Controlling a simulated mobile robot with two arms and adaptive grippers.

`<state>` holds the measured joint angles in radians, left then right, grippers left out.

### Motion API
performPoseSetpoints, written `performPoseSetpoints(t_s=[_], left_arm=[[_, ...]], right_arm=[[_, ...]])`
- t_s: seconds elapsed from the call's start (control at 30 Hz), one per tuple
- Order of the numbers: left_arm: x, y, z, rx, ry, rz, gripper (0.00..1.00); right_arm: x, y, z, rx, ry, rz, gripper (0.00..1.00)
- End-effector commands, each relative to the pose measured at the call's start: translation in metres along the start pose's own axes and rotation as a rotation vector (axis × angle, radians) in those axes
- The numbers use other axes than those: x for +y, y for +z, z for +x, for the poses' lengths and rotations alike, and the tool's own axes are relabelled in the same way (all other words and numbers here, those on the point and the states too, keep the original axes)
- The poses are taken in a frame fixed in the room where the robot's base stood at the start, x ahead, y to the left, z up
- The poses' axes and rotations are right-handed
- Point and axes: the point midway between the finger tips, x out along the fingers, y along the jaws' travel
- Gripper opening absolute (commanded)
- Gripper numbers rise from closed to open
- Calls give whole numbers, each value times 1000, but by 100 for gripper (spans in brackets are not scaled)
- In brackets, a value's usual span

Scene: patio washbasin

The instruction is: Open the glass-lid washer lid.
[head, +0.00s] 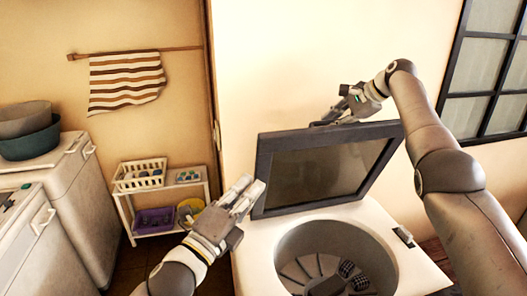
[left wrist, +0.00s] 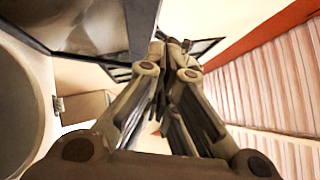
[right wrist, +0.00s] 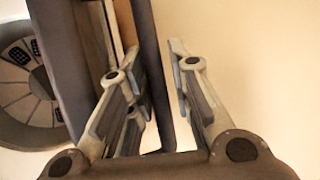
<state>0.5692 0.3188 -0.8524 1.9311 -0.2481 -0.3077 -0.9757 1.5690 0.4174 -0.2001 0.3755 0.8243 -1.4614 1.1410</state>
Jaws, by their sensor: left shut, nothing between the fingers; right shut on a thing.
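The washer's glass lid (head: 325,172), a dark frame around a glass pane, stands raised and steeply tilted at the back of the white washer (head: 258,262). Its open drum (head: 335,255) shows below. My right gripper (head: 335,112) is at the lid's top edge. In the right wrist view, my right gripper (right wrist: 155,65) has its fingers on either side of a dark bar (right wrist: 150,40) beside the lid frame. My left gripper (head: 250,190) is shut and empty at the lid's left edge. The left wrist view shows its fingers (left wrist: 172,45) together near the lid (left wrist: 85,25).
A white shelf (head: 160,190) with baskets stands left of the washer. Further left are white appliances (head: 80,190) with stacked basins (head: 30,135). A striped towel (head: 125,82) hangs on the wall. A dark-framed window (head: 490,75) is at the right.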

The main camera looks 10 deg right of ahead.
Motion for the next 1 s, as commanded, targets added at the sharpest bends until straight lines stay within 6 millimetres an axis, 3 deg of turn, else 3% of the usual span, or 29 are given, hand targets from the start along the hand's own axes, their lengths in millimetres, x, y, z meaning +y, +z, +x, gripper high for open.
performPoseSetpoints(t_s=[0.1,0.4,0.6,1.0], left_arm=[[-1,-1,27,1,-3,-2,0],[0,3,83,-1,0,-1,0],[1,22,100,0,1,-1,0],[1,28,105,0,1,-4,0]], right_arm=[[-6,3,1,-6,-25,8,0],[-6,3,1,-6,-25,9,0],[-6,2,1,-6,-25,9,0],[-6,2,1,-6,-24,9,0]])
